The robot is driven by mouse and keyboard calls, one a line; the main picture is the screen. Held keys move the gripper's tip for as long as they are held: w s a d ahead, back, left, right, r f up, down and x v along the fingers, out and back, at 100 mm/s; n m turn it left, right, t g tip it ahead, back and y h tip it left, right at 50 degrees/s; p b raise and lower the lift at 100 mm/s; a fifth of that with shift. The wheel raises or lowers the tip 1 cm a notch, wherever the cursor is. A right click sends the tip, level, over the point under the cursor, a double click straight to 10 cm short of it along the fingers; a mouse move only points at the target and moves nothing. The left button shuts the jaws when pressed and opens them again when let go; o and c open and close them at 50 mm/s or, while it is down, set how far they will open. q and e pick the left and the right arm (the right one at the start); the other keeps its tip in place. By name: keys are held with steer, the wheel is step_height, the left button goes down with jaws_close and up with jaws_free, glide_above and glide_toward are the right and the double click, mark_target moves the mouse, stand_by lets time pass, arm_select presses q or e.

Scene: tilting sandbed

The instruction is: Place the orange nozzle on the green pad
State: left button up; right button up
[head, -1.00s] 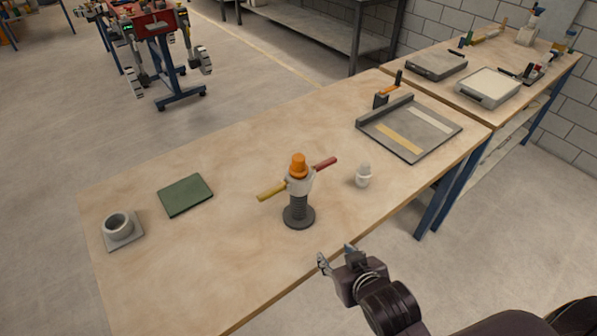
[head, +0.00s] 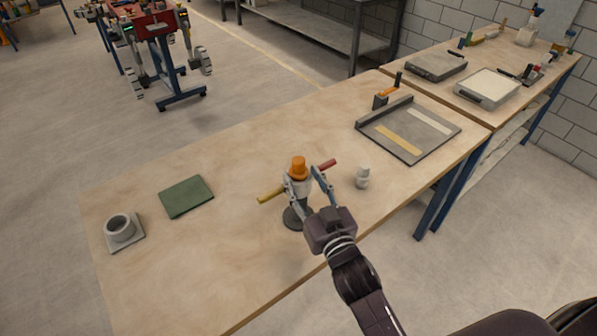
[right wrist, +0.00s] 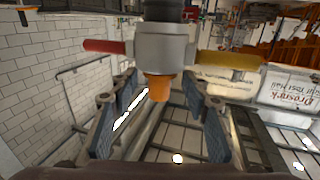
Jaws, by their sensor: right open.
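The orange nozzle (head: 298,167) sits upright on top of a light grey holder with a yellow handle (head: 271,195) and a red handle (head: 328,165), on a dark round-based stand (head: 293,218). My right gripper (head: 307,187) is open at the holder, its fingers reaching up on either side just below the nozzle. In the right wrist view, which is upside down, the nozzle (right wrist: 159,87) shows between the two open fingers; contact is not visible. The flat green pad (head: 186,196) lies empty on the table to the left. My left gripper is out of view.
A grey ring on a square plate (head: 138,236) stands left of the pad. A small white egg-like piece (head: 362,178) stands right of the stand. A grey tray (head: 411,154) lies at the back right. The table (head: 240,160) between pad and stand is clear.

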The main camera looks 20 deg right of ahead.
steer(key=shift+w+a+p, duration=0.1)
steer(key=shift+w+p, duration=0.2)
steer(key=shift+w, duration=1.55)
steer(key=c, duration=1.1)
steer(key=shift+o, duration=0.2)
step_height(320, 180, up, 20)
steer(key=f, duration=0.1)
glide_above(301, 175)
steer(key=s, duration=0.3)
step_height(301, 175, down, 5)
steer(key=s+d+f, duration=0.1)
steer(key=s+f, duration=0.3)
steer(key=s, duration=0.4)
steer(key=s+f+h, duration=0.1)
steer(key=s+f, duration=0.4)
steer(key=s, duration=0.4)
steer(key=shift+d+m, duration=0.3)
steer(key=shift+d, duration=0.1)
